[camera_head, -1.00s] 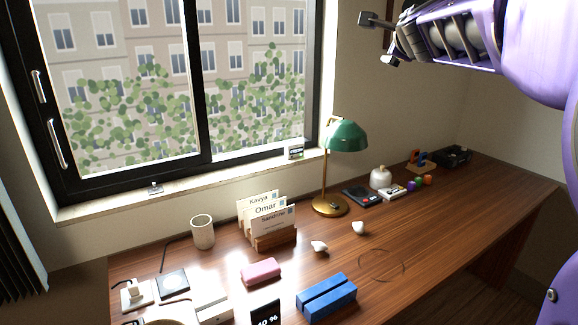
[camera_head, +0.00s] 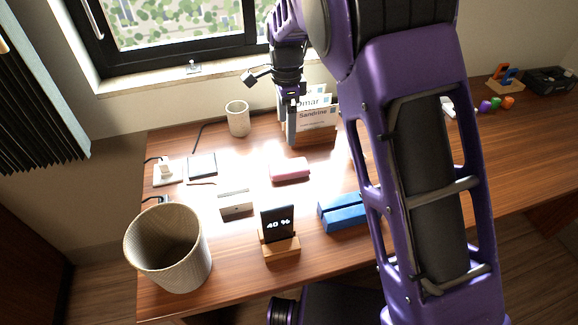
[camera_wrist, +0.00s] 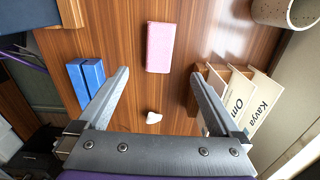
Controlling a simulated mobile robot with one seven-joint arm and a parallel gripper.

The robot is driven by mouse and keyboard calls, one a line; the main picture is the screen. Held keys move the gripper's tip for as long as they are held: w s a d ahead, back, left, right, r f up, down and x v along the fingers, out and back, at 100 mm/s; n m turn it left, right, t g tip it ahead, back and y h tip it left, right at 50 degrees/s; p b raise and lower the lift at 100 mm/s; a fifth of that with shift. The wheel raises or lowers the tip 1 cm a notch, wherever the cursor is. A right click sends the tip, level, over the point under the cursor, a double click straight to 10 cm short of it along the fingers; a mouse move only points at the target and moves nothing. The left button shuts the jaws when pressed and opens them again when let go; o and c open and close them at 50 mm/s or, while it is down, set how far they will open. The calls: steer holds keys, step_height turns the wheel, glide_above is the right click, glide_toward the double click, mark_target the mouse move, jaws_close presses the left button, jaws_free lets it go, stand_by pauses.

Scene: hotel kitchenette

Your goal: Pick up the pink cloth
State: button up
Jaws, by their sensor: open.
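The pink cloth (camera_head: 289,169) is a small folded block lying on the wooden desk (camera_head: 260,205). It also shows in the wrist view (camera_wrist: 160,47), at the top middle, beyond and between my fingers. My gripper (camera_head: 291,125) is above the desk, behind the cloth and in front of the card holder.
A card holder (camera_head: 309,132) with name cards stands close to my gripper. A white pebble-like object (camera_wrist: 154,117) lies near my fingers.

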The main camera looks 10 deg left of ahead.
steer(key=b, duration=0.1)
glide_above(289, 166)
steer(key=f, duration=0.8)
steer(key=shift+a+f, duration=0.25)
steer(key=shift+f, duration=0.1)
steer(key=shift+w+d+f+b, duration=0.1)
steer(key=shift+f+b, duration=0.1)
steer(key=shift+f, duration=0.7)
steer(key=shift+s+d+f+b, duration=0.1)
steer(key=shift+f+b, duration=0.1)
steer(key=shift+f, duration=0.65)
steer(key=shift+w+d+f+b, duration=0.1)
steer(key=shift+f+b, duration=0.1)
steer(key=shift+f, duration=0.7)
steer(key=c, duration=1.3)
steer(key=shift+r, duration=0.1)
step_height(289, 166, up, 10)
steer(key=shift+f+p, duration=0.1)
steer(key=shift+p, duration=0.75)
